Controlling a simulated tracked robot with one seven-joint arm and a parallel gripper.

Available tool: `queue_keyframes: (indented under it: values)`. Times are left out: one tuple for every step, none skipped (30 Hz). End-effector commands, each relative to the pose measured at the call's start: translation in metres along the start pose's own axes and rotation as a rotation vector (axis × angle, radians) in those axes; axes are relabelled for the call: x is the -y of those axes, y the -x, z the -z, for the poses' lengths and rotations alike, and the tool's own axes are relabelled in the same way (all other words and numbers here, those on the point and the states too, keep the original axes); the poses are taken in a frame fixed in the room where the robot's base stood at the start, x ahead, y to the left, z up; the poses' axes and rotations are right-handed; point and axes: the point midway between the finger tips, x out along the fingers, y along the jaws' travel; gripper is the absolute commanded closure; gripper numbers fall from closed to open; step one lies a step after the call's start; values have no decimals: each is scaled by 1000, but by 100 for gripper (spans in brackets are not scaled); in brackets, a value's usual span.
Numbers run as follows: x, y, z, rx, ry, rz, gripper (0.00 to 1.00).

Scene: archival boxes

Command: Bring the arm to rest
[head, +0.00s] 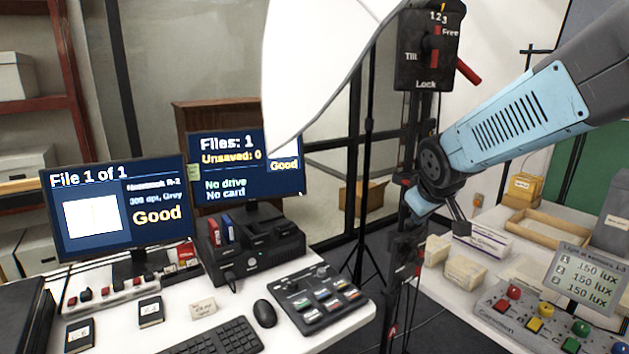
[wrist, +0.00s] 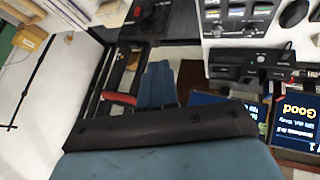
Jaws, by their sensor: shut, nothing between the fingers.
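My arm reaches in from the upper right in the head view, with a light blue link.
Two monitors (head: 118,212) (head: 246,165), a keyboard (head: 218,339) and a control panel (head: 319,297) occupy the left desk. A black column with a red lever (head: 468,71) stands close to my arm. Boxes (head: 465,270), a wooden tray (head: 546,228) and a button console (head: 548,318) are at right.

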Motion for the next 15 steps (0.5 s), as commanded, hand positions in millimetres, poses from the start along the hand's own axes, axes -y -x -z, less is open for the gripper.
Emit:
queue_keyframes:
  values:
    - [-2, 16, -8, 8, -42, -3, 100]
    - [-2, 23, -14, 16, -67, -2, 100]
    - [-2, 33, -21, 27, -103, 0, 100]
    - [-1, 41, -26, 35, -127, 2, 100]
    - [0, 48, -32, 43, -153, 5, 100]
    - [1, 58, -39, 52, -185, 10, 100]
    - [3, 65, -44, 60, -210, 14, 100]
    - [4, 72, -50, 66, -234, 18, 100]
    - [7, 82, -57, 75, -266, 25, 100]
    - [9, 88, -63, 82, -289, 31, 100]
    - [12, 95, -68, 88, -313, 37, 100]
    - [15, 104, -75, 96, -343, 46, 100]
    - [18, 110, -80, 103, -363, 52, 100]
    - [20, 115, -85, 108, -382, 59, 100]
    - [24, 122, -91, 114, -405, 68, 100]
